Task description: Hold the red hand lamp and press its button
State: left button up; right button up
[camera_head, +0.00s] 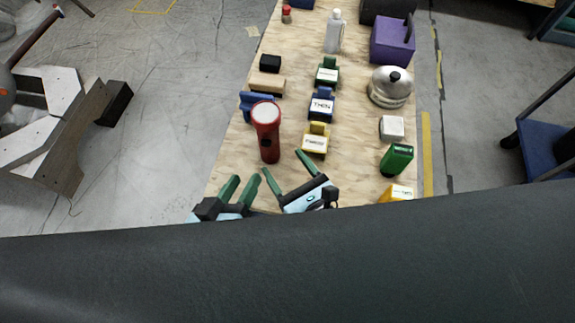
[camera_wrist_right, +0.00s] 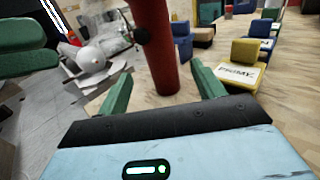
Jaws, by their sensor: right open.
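The red hand lamp (camera_head: 268,145) stands upright on the plywood table, its pale round lens facing up. In the right wrist view the lamp's red body (camera_wrist_right: 158,50) rises just beyond my right fingertips, and a dark knob, seemingly its button (camera_wrist_right: 141,35), sticks out on its left side. My right gripper (camera_head: 288,168) is open and empty, in front of the lamp and slightly right of it. My left gripper (camera_head: 240,183) is to the lower left of the lamp, its fingers apart with nothing between them. Its green fingers also show at the left of the right wrist view (camera_wrist_right: 28,48).
A yellow labelled block (camera_head: 315,140), a blue one (camera_head: 321,106) and a green one (camera_head: 327,72) stand right of the lamp. A blue block (camera_head: 250,103) is close behind it. A green box (camera_head: 396,160) and silver kettle (camera_head: 390,88) are farther right.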

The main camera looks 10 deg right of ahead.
aim_at(274, 149)
jog(key=shift+x, duration=3.9)
jog(key=shift+c, duration=0.3)
jog(key=c, duration=1)
pick_arm(q)
jog(key=shift+c, duration=0.6)
pick_arm(e)
jog(key=shift+c, duration=0.4)
pick_arm(q)
grip_shut()
